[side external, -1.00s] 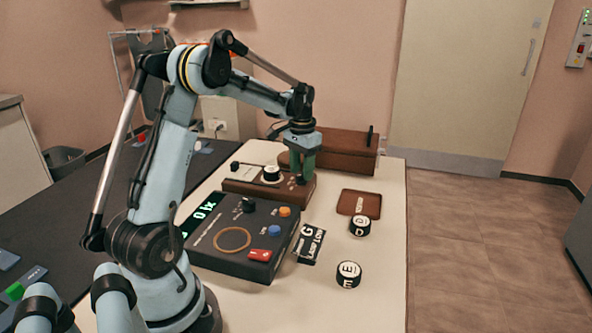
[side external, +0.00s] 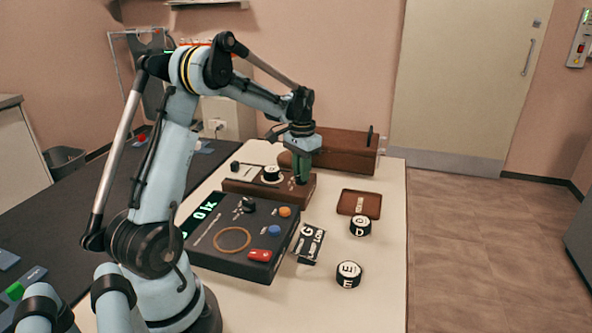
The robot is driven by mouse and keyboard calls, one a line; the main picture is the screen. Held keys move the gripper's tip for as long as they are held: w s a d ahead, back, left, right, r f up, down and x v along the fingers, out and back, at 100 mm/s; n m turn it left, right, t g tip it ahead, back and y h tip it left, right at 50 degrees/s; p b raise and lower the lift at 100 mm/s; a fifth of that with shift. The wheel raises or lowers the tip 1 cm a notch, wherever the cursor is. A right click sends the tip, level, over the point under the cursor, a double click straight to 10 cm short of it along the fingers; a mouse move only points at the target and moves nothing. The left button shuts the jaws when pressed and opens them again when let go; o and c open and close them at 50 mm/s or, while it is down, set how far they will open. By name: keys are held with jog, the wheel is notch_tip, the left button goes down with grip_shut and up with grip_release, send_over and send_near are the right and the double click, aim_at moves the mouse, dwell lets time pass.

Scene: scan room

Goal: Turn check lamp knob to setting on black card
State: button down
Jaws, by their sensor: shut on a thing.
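The black card (side external: 311,243) lies on the pale table, right of the dark console. It bears a large white "G" and smaller lettering that seems to end in "LOW". My gripper (side external: 299,181) points down at the right end of a brown wooden block (side external: 242,186), its green fingers close together. It is shut on what seems to be the check lamp knob there, with small marks beside it. The knob is hidden by the fingers, so its setting cannot be read.
A lettered black puck (side external: 271,174) sits on the block. The dark console (side external: 213,246) has a lit green display, knobs and a red switch. Two lettered pucks (side external: 360,226) (side external: 348,275) and a brown tray (side external: 372,205) lie to the right. A long brown box (side external: 345,154) stands behind.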

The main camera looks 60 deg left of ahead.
jog(key=m, duration=0.3)
jog(key=shift+m, duration=2.2)
jog(key=c, duration=1.1)
grip_release()
notch_tip(320, 180, up, 12)
jog(key=shift+r, duration=0.1)
